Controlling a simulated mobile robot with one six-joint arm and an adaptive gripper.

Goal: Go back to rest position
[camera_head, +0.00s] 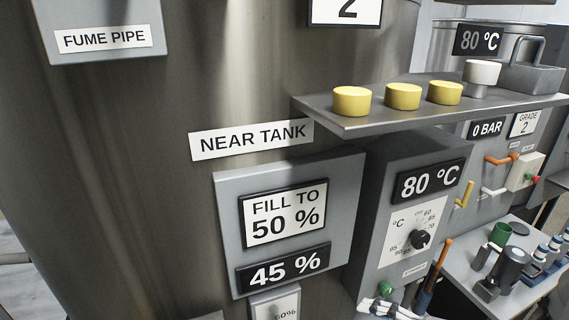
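I cannot make out my gripper or its fingertips in the head view. A small white and dark shape (376,307) is cut off by the bottom edge, and I cannot tell what it is. The large grey near tank (110,180) fills the left and middle. Its panel (228,215) reads "FILL TO 50 %" above a display (283,268) showing 45 %.
A side table (460,275) at right holds several dark containers and a green cup (501,234).

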